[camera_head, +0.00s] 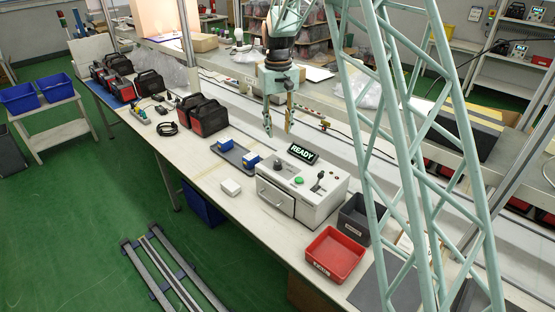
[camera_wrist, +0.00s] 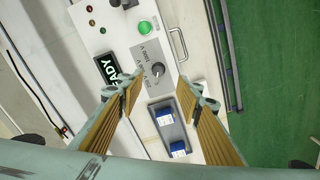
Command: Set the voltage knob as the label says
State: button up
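The white tester box (camera_head: 315,205) stands on the bench with a lit READY display (camera_head: 303,152). In the wrist view, the voltage knob (camera_wrist: 157,70) is a small dark knob on a grey plate (camera_wrist: 148,54) with voltage markings around it, too small to read surely. My gripper (camera_head: 279,122) hangs above and behind the box in the head view. In the wrist view, my gripper (camera_wrist: 160,86) has its fingers spread on both sides below the knob, apart from it and empty. No separate label with a setting is readable.
A green button (camera_wrist: 145,27) and small coloured lamps sit on the same panel. A grey tray (camera_head: 237,155) with blue-and-white blocks lies beside the box. A red bin (camera_head: 335,255) and a dark bin (camera_head: 360,217) stand to its right. A white block (camera_head: 230,187) lies in front.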

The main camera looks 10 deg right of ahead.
aim_at(278, 163)
jog(key=w+f, duration=0.1)
jog(key=f, duration=0.1)
jog(key=w+f, duration=0.1)
jog(key=shift+w+f+p, duration=0.3)
jog(key=shift+f, duration=0.05)
jog(key=shift+f, duration=0.1)
jog(key=shift+d+f, duration=0.1)
jog(key=shift+f, duration=6.7)
jog(key=shift+c, duration=0.2)
jog(key=c, duration=0.8)
